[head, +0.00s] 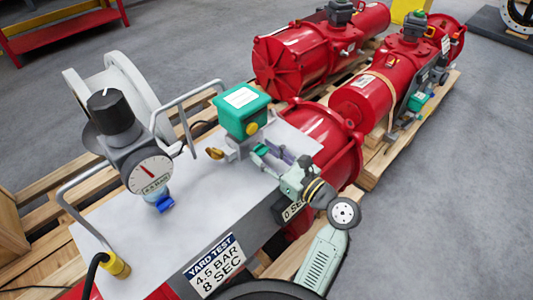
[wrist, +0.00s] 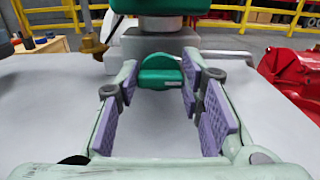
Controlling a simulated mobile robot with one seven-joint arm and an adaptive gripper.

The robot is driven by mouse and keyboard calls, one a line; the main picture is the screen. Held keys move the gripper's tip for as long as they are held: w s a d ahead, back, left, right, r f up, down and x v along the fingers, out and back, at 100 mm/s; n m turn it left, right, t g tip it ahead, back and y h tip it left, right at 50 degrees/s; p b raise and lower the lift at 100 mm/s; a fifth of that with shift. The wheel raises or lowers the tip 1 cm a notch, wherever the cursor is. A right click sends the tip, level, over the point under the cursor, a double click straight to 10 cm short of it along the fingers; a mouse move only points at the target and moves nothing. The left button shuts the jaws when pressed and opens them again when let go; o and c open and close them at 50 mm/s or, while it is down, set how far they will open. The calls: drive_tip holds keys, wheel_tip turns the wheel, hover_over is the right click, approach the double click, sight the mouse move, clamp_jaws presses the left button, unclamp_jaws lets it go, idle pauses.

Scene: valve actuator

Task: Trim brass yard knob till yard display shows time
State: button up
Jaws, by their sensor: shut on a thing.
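A brass knob (head: 215,153) sticks out to the left below the green valve box (head: 242,108); it also shows in the wrist view (wrist: 92,45), left of my gripper and apart from it. A green knob (wrist: 160,72) on the front of the grey valve body lies between my fingertips. My gripper (wrist: 158,84), with purple pads, is shut on this green knob; it reaches in from the right in the head view (head: 266,153). The yard display (head: 292,211) reads "0 SEC", partly covered by my arm.
A gauge (head: 150,175) with a black-capped regulator (head: 114,111) stands at left, marked 4.5 BAR. A sign (head: 212,264) reads "YARD TEST 4.5 BAR 8 SEC". Metal handle bars (head: 188,118) rise from the grey plate (head: 135,232). Red actuators (head: 283,58) lie on pallets behind.

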drive_tip(key=c, duration=0.4)
drive_tip(key=shift+n+p, duration=0.35)
drive_tip(key=shift+n, duration=0.45)
drive_tip(key=shift+c, duration=0.2)
drive_tip(key=o, duration=1.2)
drive_tip(key=shift+c, duration=0.2)
drive_tip(key=shift+s, duration=0.1)
drive_tip(key=v, duration=1.2)
